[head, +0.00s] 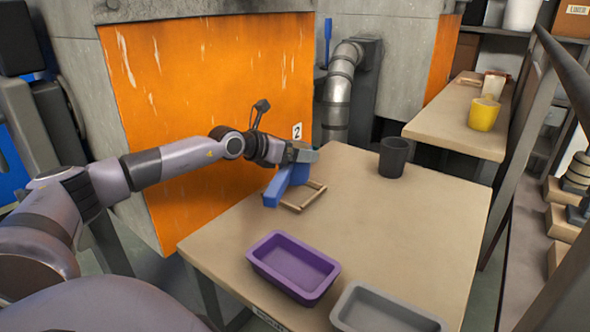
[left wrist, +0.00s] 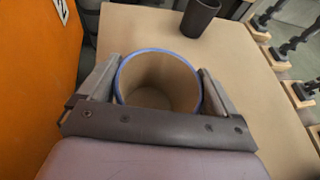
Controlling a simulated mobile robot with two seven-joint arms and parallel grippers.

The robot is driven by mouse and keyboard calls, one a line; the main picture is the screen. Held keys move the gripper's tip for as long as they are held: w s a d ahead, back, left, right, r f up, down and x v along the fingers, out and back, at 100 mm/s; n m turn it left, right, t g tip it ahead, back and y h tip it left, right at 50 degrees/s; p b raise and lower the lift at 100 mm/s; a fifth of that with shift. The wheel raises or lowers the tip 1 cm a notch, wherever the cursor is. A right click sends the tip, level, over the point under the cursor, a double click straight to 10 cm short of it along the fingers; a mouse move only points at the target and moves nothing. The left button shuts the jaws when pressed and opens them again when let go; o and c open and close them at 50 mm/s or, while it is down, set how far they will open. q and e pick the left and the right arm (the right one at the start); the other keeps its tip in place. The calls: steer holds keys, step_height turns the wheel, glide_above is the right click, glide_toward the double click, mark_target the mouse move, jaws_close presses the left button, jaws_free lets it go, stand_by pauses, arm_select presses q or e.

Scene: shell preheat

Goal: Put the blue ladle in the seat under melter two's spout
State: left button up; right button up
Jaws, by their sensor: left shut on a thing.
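My left gripper (head: 303,153) is shut on the blue ladle (head: 288,180) over the far left part of the table. In the left wrist view the ladle's round blue rim (left wrist: 161,50) sits between the two grey fingers. A light wooden frame (head: 318,197), perhaps the seat, lies on the table at the ladle's lower right. The ladle partly hides it, and I cannot tell if they touch. The orange front (head: 205,90) of a melter stands behind my arm, with a "2" tag (head: 297,131) at its right edge. I cannot clearly make out its spout. My right gripper is not in view.
A dark cup (head: 393,157) stands at the table's far right. A purple tray (head: 292,266) and a grey tray (head: 385,312) are at the near side. A metal pipe (head: 338,95) rises behind the table. The table's middle (head: 385,220) is clear.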

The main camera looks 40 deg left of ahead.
mark_target(295, 168)
arm_select(q)
step_height(295, 168, down, 4)
steer(key=shift+f+b, duration=0.25)
steer(key=shift+b, duration=0.35)
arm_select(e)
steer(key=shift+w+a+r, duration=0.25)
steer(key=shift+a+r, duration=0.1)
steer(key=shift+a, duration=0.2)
arm_select(q)
steer(key=o, duration=1.4)
steer(key=shift+f, duration=0.2)
steer(key=shift+o, duration=0.4)
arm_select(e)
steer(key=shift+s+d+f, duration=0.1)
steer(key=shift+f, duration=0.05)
